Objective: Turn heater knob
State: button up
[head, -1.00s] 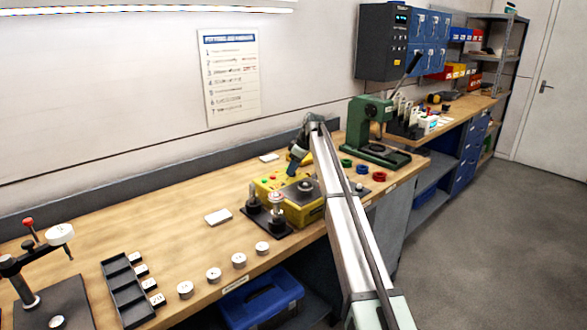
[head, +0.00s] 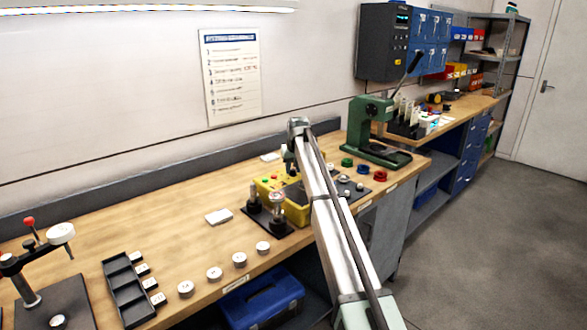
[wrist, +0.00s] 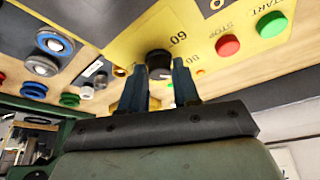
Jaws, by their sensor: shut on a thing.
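The heater is a yellow box (head: 297,214) on the workbench. In the wrist view its yellow panel (wrist: 128,50) carries a black knob (wrist: 159,62) with printed numbers beside it. My gripper (wrist: 160,75) has its two dark fingers on either side of the knob and is shut on it. In the head view my arm covers much of the heater, and the fingers and knob cannot be made out there. A red STOP button (wrist: 228,45) and a green START button (wrist: 271,25) sit on the same panel, to the right of the knob.
A green press (head: 372,130) stands behind and right of the heater. Green, blue and red rings (head: 363,170) lie before it. A black plate with posts (head: 267,222) is left of the heater. Several round metal pieces (head: 214,273) line the bench's front edge.

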jog(key=m+h, duration=0.1)
jog(key=m, duration=0.1)
jog(key=m+h, duration=0.1)
jog(key=m, duration=0.2)
jog(key=m+h, duration=0.1)
jog(key=m, duration=0.1)
jog(key=shift+w+a, duration=0.1)
jog(key=shift+a, duration=0.15)
jog(key=m+g+h, duration=0.1)
jog(key=m, duration=0.3)
jog(key=shift+w+a+m, duration=0.1)
jog(key=shift+m, duration=0.3)
jog(key=shift+m+g+h, duration=0.4)
jog(key=shift+m+h, duration=0.2)
jog(key=shift+m, duration=0.8)
jog(key=o, duration=1)
jog(key=v, duration=1.4)
jog(key=shift+w, duration=0.1)
